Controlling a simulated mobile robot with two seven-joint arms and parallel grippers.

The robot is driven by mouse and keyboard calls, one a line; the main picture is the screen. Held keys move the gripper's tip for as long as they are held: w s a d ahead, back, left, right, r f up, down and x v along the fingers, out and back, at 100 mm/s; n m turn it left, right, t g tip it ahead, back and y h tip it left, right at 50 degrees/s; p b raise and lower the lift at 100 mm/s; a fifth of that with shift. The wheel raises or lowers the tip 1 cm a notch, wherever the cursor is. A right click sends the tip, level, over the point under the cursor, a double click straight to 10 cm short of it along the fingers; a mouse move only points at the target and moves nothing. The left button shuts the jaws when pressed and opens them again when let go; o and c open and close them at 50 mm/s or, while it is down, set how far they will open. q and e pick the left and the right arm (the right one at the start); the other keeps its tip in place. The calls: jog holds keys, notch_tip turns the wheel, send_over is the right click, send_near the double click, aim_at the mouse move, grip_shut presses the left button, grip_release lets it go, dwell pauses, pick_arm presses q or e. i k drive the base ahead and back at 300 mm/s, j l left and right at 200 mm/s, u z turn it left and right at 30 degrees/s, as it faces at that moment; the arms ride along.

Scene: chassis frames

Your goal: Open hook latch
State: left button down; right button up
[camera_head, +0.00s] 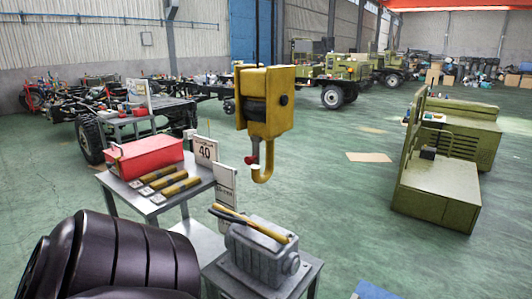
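A yellow hook block (268,103) hangs from above in the middle of the head view. Its yellow hook (263,176) points down and curves toward the left. A small red and pale part (252,161) sits at the left side of the hook mouth, by the hook tip. It looks like the latch, but it is too small to tell whether it is open or closed. No gripper shows in the view, and nothing is seen touching the hook.
Below the hook, a grey metal casting (262,255) with yellow-handled tools stands on a small table. A table to the left carries a red toolbox (145,156) and several yellow-and-grey bars. A green cabinet (437,190) stands right. The green floor between is mostly clear.

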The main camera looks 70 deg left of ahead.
aim_at(248, 161)
jog(key=k+j+z, duration=0.2)
jog(key=j, duration=0.3)
jog(key=k+j+z, duration=0.2)
jog(key=j, duration=0.3)
jog(key=k+j+z, duration=0.15)
jog(key=k+j, duration=0.65)
jog(key=j, duration=0.2)
jog(key=k+j, duration=0.4)
jog(key=j, duration=0.15)
jog(key=k+j, duration=0.4)
jog(key=j, duration=0.2)
jog(key=z, duration=0.05)
